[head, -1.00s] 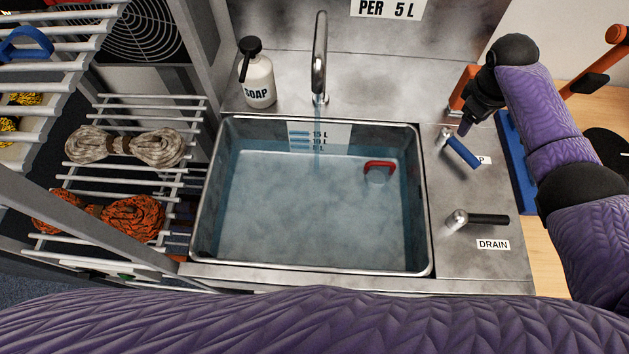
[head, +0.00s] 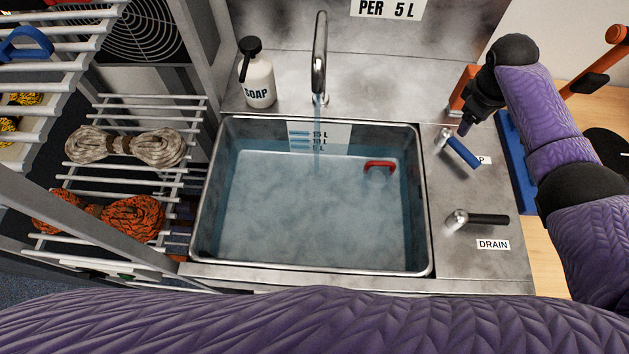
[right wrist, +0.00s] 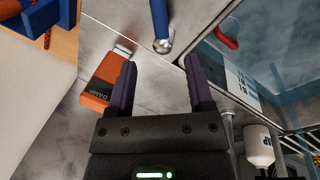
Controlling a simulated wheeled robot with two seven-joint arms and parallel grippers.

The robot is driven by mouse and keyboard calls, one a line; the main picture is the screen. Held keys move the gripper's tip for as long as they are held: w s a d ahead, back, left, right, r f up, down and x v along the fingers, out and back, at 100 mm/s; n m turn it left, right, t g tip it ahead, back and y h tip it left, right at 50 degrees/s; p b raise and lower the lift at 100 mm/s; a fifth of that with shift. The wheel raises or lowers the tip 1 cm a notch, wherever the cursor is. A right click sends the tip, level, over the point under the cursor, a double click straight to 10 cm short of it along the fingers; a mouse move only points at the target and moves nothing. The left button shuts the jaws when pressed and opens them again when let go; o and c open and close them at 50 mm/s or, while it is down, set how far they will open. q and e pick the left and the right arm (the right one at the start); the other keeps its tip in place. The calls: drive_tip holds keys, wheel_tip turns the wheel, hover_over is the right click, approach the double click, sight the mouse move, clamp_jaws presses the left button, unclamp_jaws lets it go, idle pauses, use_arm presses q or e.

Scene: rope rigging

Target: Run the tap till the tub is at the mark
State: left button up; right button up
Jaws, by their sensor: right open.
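The metal tub (head: 430,225) holds bluish water (head: 310,215). A stream runs into it from the curved tap spout (head: 319,60). A scale plate (head: 335,137) on the back wall has marks reading 15 L, 10 L and 5 L; the water's back edge lies about at the lowest mark. The blue tap lever (head: 463,151) is right of the tub and also shows in the right wrist view (right wrist: 159,18). My right gripper (head: 464,129) is open and empty, close to the lever but apart from it; its fingers (right wrist: 159,70) show in the wrist view. My left gripper is out of view.
A black drain lever (head: 488,219) sits nearer, above the DRAIN label. A red-handled object (head: 379,164) is in the tub's back right. A soap bottle (head: 259,82) stands behind left. An orange DAMP-labelled block (right wrist: 101,85) lies beside my right gripper. Rope racks (head: 130,146) stand left.

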sight(468, 153)
drive_tip(key=s+d+t+b, duration=0.1)
drive_tip(key=d+b, duration=0.1)
drive_tip(key=b, duration=0.1)
drive_tip(key=s+d+f+t+y+b, duration=0.1)
drive_tip(key=b, duration=0.2)
drive_tip(key=s+d+f+t+b, duration=0.1)
drive_tip(key=d+b, duration=0.1)
drive_tip(key=b, duration=0.2)
drive_tip(key=shift+s+d+f+y, duration=0.2)
drive_tip(key=shift+d+y, duration=0.1)
drive_tip(key=shift+y, duration=0.1)
drive_tip(key=shift+t+y, duration=0.4)
drive_tip(key=f+b, duration=0.1)
drive_tip(key=f, duration=0.1)
drive_tip(key=w+a+f+b, duration=0.1)
drive_tip(key=f+b, duration=0.1)
drive_tip(key=f, duration=0.1)
drive_tip(key=w+a+f+b, duration=0.1)
drive_tip(key=f+b, duration=0.1)
drive_tip(key=shift+a+f, duration=0.15)
drive_tip(key=shift+a, duration=0.05)
drive_tip(key=shift+w, duration=0.15)
drive_tip(key=c, duration=0.9)
clamp_jaws()
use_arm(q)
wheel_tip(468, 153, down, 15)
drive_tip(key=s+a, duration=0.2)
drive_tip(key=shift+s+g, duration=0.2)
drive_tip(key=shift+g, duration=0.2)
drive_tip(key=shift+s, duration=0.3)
